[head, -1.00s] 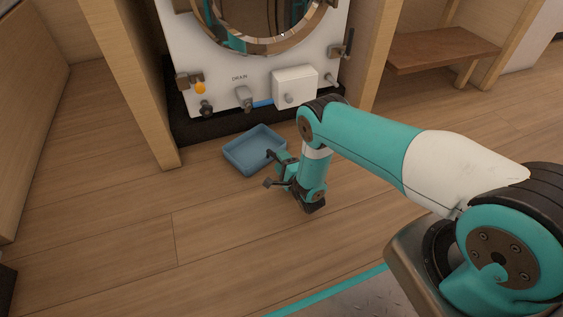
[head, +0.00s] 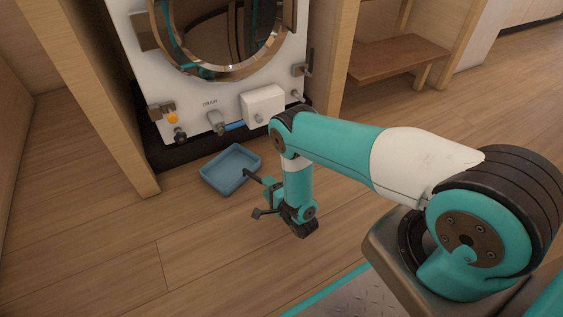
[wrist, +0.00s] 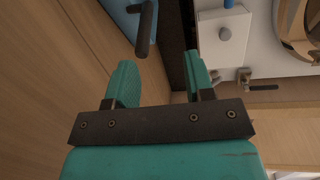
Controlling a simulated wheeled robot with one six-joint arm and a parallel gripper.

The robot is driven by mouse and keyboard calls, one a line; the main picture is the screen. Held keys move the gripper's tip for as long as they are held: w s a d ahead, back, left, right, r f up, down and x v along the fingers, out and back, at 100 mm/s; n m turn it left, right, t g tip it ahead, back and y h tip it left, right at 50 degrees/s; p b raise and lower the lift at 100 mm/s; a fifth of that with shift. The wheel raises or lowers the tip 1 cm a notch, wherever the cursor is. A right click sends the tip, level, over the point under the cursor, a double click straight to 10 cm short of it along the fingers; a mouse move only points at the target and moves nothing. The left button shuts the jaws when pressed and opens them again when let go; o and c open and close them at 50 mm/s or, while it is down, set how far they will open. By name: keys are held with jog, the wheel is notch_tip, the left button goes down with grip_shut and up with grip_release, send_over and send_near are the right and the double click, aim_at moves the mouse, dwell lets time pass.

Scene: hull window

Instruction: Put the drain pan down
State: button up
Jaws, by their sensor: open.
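The drain pan (head: 222,174) is a shallow blue rectangular tray. It appears to lie flat on the wood floor, in front of the white panel's drain outlet (head: 216,122). A dark handle (head: 251,176) reaches from its right side toward my gripper. My gripper (head: 262,199) is open, low over the floor, to the right of and nearer than the pan. In the wrist view, part of the pan (wrist: 122,14) and its dark handle (wrist: 146,30) show at the top, beyond the two spread teal fingers (wrist: 162,78). Nothing is between the fingers.
The white panel (head: 200,95) with its round window stands behind the pan on a dark base. A wooden post (head: 125,150) rises left of the pan. A brown bench (head: 392,58) is at back right. The floor at front left is clear.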

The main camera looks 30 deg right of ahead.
jog(key=w+a+r+n+g, duration=0.2)
jog(key=w+a+r, duration=0.1)
jog(key=w+r, duration=0.45)
jog(key=s+a+r+n+g+y, duration=0.1)
jog(key=a+r+n+g, duration=0.25)
jog(key=r, duration=0.85)
jog(key=s+a+r+n+g+y, duration=0.1)
jog(key=s+a+r+n+g, duration=0.25)
jog(key=r, duration=0.75)
jog(key=s+a+r+n+g+y, duration=0.1)
jog(key=s+a+r+n+g, duration=0.15)
jog(key=s+r+n, duration=0.7)
jog(key=s+d+r+n+g, duration=0.1)
jog(key=s+r+n, duration=0.1)
jog(key=s, duration=0.5)
jog(key=s+d+r+n+g, duration=0.1)
jog(key=s+r+n+g, duration=0.1)
jog(key=s, duration=0.5)
jog(key=s+d+r+n+g+h, duration=0.1)
jog(key=s+r+n, duration=0.1)
jog(key=s+r, duration=0.2)
jog(key=s, duration=0.3)
jog(key=shift+d+g, duration=0.25)
jog(key=shift+g, duration=0.1)
